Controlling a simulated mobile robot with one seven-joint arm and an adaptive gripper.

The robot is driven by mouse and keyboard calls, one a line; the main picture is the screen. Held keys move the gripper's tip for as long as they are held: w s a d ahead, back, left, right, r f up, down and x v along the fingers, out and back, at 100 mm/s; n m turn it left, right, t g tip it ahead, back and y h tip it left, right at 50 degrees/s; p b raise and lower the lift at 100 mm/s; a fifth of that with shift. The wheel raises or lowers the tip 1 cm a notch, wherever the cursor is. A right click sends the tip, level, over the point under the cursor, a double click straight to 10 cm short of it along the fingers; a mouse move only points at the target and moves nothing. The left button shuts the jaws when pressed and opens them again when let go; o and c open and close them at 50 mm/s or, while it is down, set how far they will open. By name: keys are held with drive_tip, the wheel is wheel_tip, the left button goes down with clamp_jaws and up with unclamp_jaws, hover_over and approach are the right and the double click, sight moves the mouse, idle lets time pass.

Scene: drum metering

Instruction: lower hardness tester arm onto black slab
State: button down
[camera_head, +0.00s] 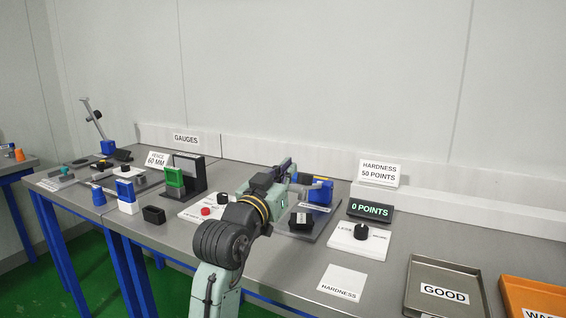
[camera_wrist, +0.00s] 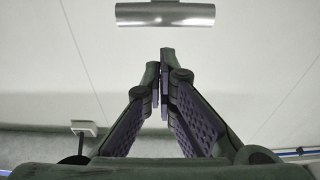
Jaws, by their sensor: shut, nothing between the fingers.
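The hardness tester shows in the head view as a blue body (camera_head: 320,192) on a grey base, partly hidden behind my arm. A black slab-like block (camera_head: 302,222) with a white label sits at the front of that base. My gripper (camera_head: 287,164) is in front of the tester, raised above the table. In the wrist view, the fingers (camera_wrist: 165,58) are together and empty. A shiny metal bar (camera_wrist: 165,14) lies across the top of that view, apart from the fingertips; I cannot tell whether it is the tester arm's handle.
A sign (camera_head: 379,173) reads HARDNESS 50 POINTS. A white HARDNESS card (camera_head: 341,283) lies near the front edge. The GOOD tray (camera_head: 446,270) and an orange tray (camera_head: 535,291) are right. Gauges crowd the left.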

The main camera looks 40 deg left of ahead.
drive_tip(key=shift+s+d+f, duration=0.1)
drive_tip(key=shift+f, duration=0.7)
wheel_tip(320, 180, down, 7)
drive_tip(key=s+b, duration=0.2)
drive_tip(key=b, duration=0.4)
drive_tip(key=shift+s+d, duration=0.15)
drive_tip(key=shift+d, duration=0.1)
